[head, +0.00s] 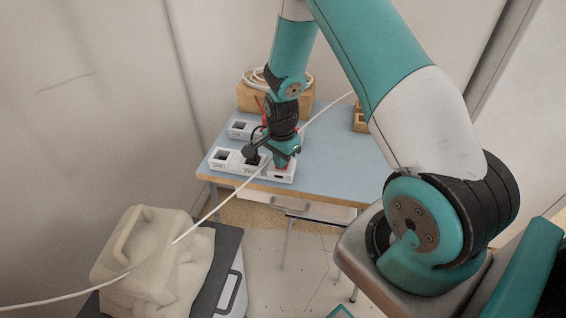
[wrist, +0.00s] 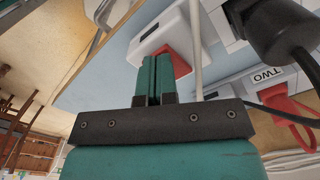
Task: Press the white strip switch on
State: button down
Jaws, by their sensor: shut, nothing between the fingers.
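A white power strip (head: 224,168) lies along the front left of the blue table, with dark sockets and labels. My gripper (head: 284,160) points down over its right end and hides part of it. In the wrist view my gripper (wrist: 157,68) has its two teal fingers shut together, empty. Just past the fingertips is the white end of the strip (wrist: 165,33) with a red switch (wrist: 182,62). The fingers partly cover the switch; I cannot tell whether they touch it or which way it is tilted. A black plug (wrist: 272,30) sits in a socket nearby.
A second white strip (head: 238,130) lies behind on the blue table (head: 350,160). A white cable (head: 215,208) crosses in front of the table. A wooden box (head: 252,97) with coiled cable stands at the back. A beige canister (head: 150,255) stands at lower left. The table's right is mostly clear.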

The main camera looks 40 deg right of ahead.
jog(key=shift+f, duration=0.3)
jog(key=shift+r+p, duration=2.65)
jog(key=shift+r, duration=0.95)
jog(key=s+a+r+n+y, duration=0.1)
jog(key=s+a+r+n, duration=0.1)
jog(key=a+r+n, duration=0.45)
jog(key=s+a+r+n+y, duration=0.1)
jog(key=s+a+r+n, duration=0.25)
jog(key=a+r, duration=0.5)
jog(key=s+a+r+n+y, duration=0.1)
jog(key=s+a+r+n, duration=0.2)
jog(key=s+r+n, duration=0.3)
jog(key=s+a+r+n+y, duration=0.1)
jog(key=s+a+r+n, duration=0.3)
jog(key=s+r+n, duration=0.3)
jog(key=s, duration=0.3)
jog(key=shift+s+a, duration=0.15)
jog(key=shift+s, duration=0.2)
